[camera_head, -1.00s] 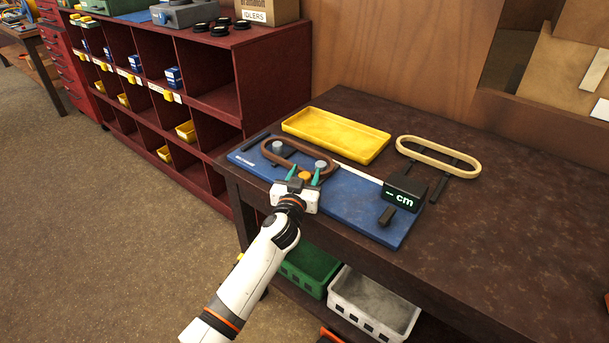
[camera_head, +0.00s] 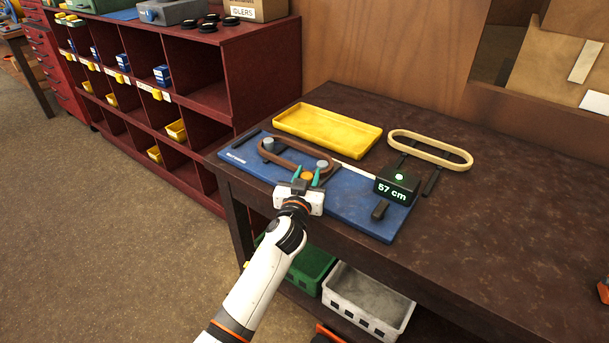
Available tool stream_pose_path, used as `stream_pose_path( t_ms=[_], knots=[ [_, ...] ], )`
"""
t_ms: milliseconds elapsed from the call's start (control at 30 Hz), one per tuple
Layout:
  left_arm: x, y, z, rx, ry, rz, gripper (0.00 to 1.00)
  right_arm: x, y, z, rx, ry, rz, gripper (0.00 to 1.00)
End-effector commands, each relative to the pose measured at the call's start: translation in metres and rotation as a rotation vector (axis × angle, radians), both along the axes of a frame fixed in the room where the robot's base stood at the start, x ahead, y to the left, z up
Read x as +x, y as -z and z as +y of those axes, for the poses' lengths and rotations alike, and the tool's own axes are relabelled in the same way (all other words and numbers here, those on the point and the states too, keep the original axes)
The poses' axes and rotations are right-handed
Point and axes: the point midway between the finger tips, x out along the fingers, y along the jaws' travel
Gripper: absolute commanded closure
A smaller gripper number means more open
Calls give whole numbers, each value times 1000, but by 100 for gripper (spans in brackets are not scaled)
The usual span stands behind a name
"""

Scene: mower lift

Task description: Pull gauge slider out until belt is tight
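The blue gauge board (camera_head: 352,203) lies on the dark bench. A brown belt (camera_head: 287,147) loops around two grey pulleys, the left one (camera_head: 268,144) and the right one (camera_head: 322,165). The orange knob (camera_head: 307,176) of the slider sits just in front of the right pulley. My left gripper (camera_head: 306,177) has its green fingertips against both sides of this knob and looks shut on it. The slider body is mostly hidden by the gripper. My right gripper is not in view.
A yellow tray (camera_head: 325,129) and a pale tan belt loop (camera_head: 431,149) lie behind the board. Green (camera_head: 316,264) and white (camera_head: 366,300) bins sit under the bench. A dark red shelf (camera_head: 205,100) stands at left.

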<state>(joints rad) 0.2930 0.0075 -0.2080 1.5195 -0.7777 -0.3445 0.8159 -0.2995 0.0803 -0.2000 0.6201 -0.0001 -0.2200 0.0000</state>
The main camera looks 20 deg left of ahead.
Motion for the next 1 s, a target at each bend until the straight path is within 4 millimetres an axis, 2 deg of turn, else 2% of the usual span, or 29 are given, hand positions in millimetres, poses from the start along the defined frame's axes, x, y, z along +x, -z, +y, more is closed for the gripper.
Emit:
stream_pose_path(
  t_ms=[33, 100, 367, 467, 567, 900, 1000],
  knots=[
    [0, 1, -1, -1, 1, 1, 57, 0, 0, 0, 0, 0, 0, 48],
    [0, 1, 0, -1, 0, 1, 50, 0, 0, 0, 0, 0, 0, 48],
    [-1, 0, 1, 0, -1, 0, 50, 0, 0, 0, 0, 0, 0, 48],
    [-6, 1, 0, -1, -1, 1, 50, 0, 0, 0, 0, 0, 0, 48],
    [-19, 1, 0, -2, -1, 1, 50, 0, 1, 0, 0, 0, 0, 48],
    [-89, 3, -4, -3, 0, 3, 50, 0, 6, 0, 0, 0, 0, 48],
    [-104, 2, -5, -2, 0, 3, 50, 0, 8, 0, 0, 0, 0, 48]
  ],
)
